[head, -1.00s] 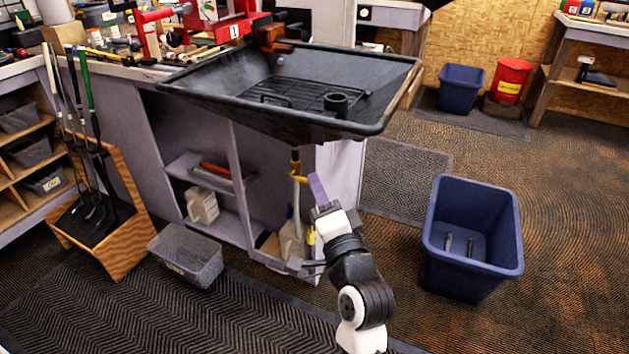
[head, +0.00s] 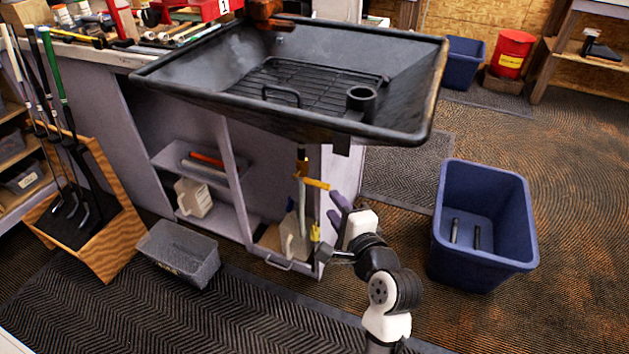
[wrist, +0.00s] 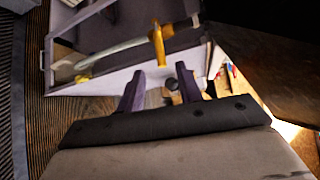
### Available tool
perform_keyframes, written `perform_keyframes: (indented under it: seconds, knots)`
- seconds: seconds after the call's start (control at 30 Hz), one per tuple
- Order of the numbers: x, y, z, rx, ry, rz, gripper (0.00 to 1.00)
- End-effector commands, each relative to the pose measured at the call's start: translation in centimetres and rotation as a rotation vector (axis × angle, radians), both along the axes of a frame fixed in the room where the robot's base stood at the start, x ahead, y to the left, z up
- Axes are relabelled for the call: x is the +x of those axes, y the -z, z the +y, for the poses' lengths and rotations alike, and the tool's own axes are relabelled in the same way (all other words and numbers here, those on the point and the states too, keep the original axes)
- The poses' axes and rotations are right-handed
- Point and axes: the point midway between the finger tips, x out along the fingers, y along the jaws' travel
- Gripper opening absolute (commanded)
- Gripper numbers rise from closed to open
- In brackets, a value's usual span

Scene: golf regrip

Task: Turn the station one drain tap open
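The drain tap's yellow lever (head: 317,184) sticks out to the right from the pipe below the black sink tray (head: 215,103). In the wrist view the yellow lever (wrist: 158,46) lies just beyond the fingertips, pointing toward the gap between them. My gripper (head: 334,204) has purple fingers and is slightly below and right of the lever in the head view. The gripper also shows in the wrist view (wrist: 160,75) with its fingers apart and nothing between them. The fingers appear clear of the lever. A pale hose (head: 301,207) runs down from the tap toward a jug (head: 294,240).
The grey cabinet (head: 133,150) stands left of the tap, its open shelf holding a jug (head: 194,198). A blue bin (head: 482,255) with two dark grips stands right. A grey tub (head: 180,246) and wooden club rack (head: 118,235) are at left. Floor between is clear.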

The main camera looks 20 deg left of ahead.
Motion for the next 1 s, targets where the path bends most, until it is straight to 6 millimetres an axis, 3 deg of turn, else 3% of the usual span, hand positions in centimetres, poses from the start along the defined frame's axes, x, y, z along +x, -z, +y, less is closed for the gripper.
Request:
perform_keyframes:
  seconds: [0.3, 0.5, 0.97, 1.0]
  knots:
    - [5.0, 0.8, 4.8, 0.001, -0.003, -0.001, 0.35]
    - [7.1, 1.3, 6.9, 0.002, -0.002, -0.001, 0.35]
    - [8.1, 1.6, 7.7, 0.000, 0.001, -0.001, 0.35]
    - [8.1, 1.6, 7.7, 0.000, 0.001, -0.001, 0.31]
